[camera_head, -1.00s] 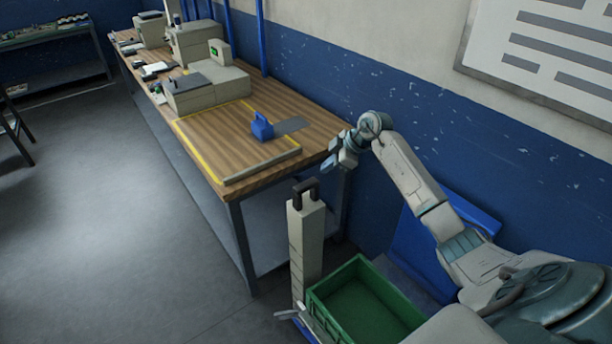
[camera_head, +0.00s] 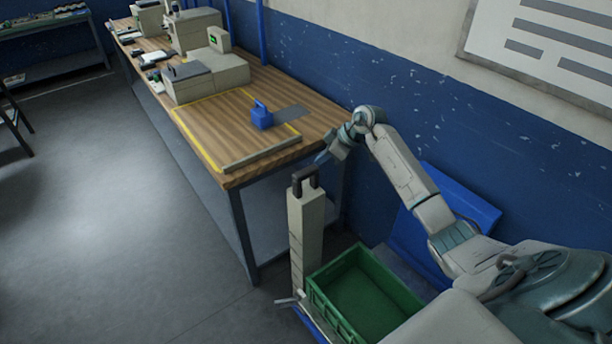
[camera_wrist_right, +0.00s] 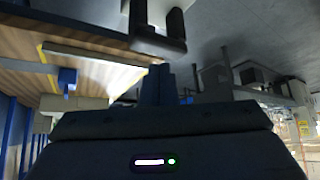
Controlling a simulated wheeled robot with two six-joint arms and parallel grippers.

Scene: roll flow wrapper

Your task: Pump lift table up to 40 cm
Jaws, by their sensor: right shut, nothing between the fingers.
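The lift table shows as a pale upright column (camera_head: 305,232) with a dark U-shaped handle (camera_head: 305,178) on top. A pedal-like lever (camera_head: 287,300) sticks out low beside the column. My right gripper (camera_head: 323,158) is just above and to the right of the handle, by the workbench corner. In the right wrist view, its fingers (camera_wrist_right: 157,84) are together and empty, and the dark handle (camera_wrist_right: 158,42) lies just beyond them. I cannot tell whether they touch it. The lift platform is mostly hidden by the crate and my body. My left gripper is out of view.
A green crate (camera_head: 362,285) sits low beside the column. The wooden workbench (camera_head: 215,133) stands behind, with a blue-handled tool (camera_head: 262,117) and grey machines (camera_head: 205,77) on it. The blue wall is close behind my right arm. Open floor (camera_head: 130,250) lies to the left.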

